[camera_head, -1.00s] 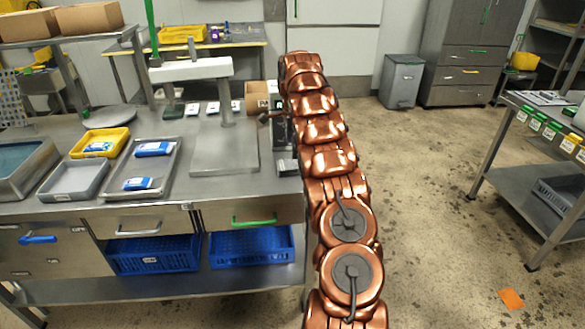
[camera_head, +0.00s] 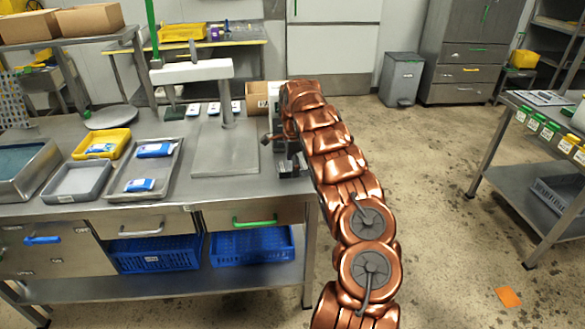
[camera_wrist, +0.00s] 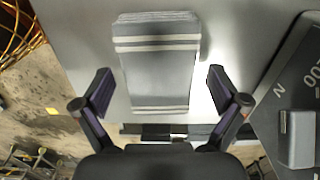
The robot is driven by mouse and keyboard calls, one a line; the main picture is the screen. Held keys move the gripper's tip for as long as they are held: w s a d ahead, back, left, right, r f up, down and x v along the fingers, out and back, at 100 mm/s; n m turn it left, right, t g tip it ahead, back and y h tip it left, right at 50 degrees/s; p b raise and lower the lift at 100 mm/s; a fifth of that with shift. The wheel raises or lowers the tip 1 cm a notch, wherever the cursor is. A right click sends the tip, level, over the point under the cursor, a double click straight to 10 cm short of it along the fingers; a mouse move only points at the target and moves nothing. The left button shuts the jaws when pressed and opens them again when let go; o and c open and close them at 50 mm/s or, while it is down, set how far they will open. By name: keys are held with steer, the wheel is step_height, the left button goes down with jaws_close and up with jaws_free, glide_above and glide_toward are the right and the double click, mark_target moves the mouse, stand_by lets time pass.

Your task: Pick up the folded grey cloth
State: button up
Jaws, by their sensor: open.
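The folded grey cloth (camera_wrist: 158,75) lies on the steel table in the wrist view, a long rectangle with pale stripes across it. My gripper (camera_wrist: 158,92) is open, with one dark finger on each side of the cloth's lower half. The fingers look apart from the cloth; how high they are above the table I cannot tell. In the head view my copper-coloured arm reaches to the table's right end, and I cannot make out the cloth there.
A dark marked device (camera_wrist: 295,100) stands right of the cloth. On the steel table (camera_head: 225,190) are a steel tray (camera_head: 120,185) with blue packs, a yellow bin (camera_head: 80,150) and a grey tray (camera_head: 92,182). A cardboard box (camera_head: 257,98) stands behind.

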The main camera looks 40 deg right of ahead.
mark_target(288, 169)
steer(key=c, duration=1.1)
steer(key=shift+c, duration=0.2)
steer(key=shift+r+b, duration=0.8)
steer(key=shift+r, duration=0.95)
steer(key=shift+s+a+b, duration=0.2)
steer(key=shift+a+b, duration=0.2)
steer(key=shift+a, duration=0.9)
steer(key=a+b, duration=0.1)
steer(key=a, duration=0.3)
steer(key=s+a+r+b, duration=0.1)
steer(key=a, duration=0.4)
steer(key=a+b, duration=0.1)
steer(key=a, duration=0.3)
steer(key=shift+s+a+r, duration=0.15)
steer(key=shift+s+r, duration=0.1)
steer(key=shift+s, duration=0.1)
steer(key=o, duration=0.5)
steer(key=c, duration=0.5)
